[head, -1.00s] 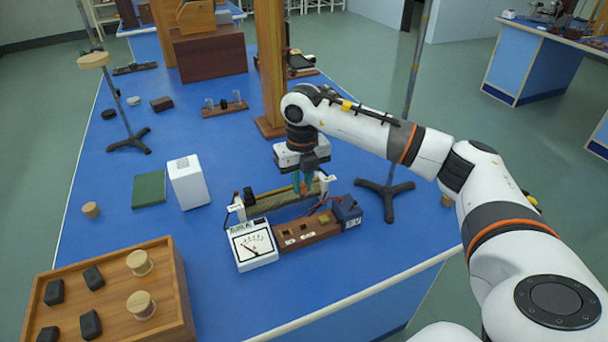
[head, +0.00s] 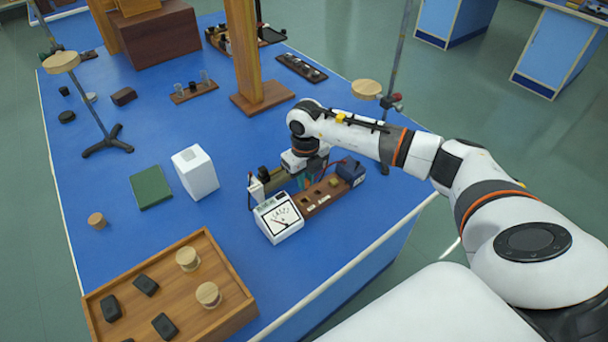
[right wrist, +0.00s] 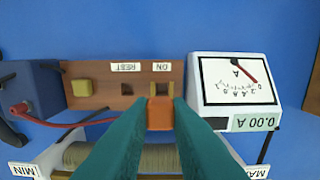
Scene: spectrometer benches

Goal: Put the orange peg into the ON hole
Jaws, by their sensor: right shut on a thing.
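My right gripper (right wrist: 160,110) has teal fingers shut on the orange peg (right wrist: 160,114). The peg's end shows between the fingertips in the right wrist view. The REST hole (right wrist: 127,89) is left of ON and looks empty. In the head view my right gripper (head: 305,182) is beside the block (head: 325,194), its tips partly hidden. My left gripper is not in view.
The meter (right wrist: 236,85), reading 0.00 A, stands right of the block. A blue box (right wrist: 30,88) with a red lead is left. A wound rheostat (right wrist: 120,157) lies along the near side. A white box (head: 195,172) and wooden tray (head: 226,250) stand farther left in the head view.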

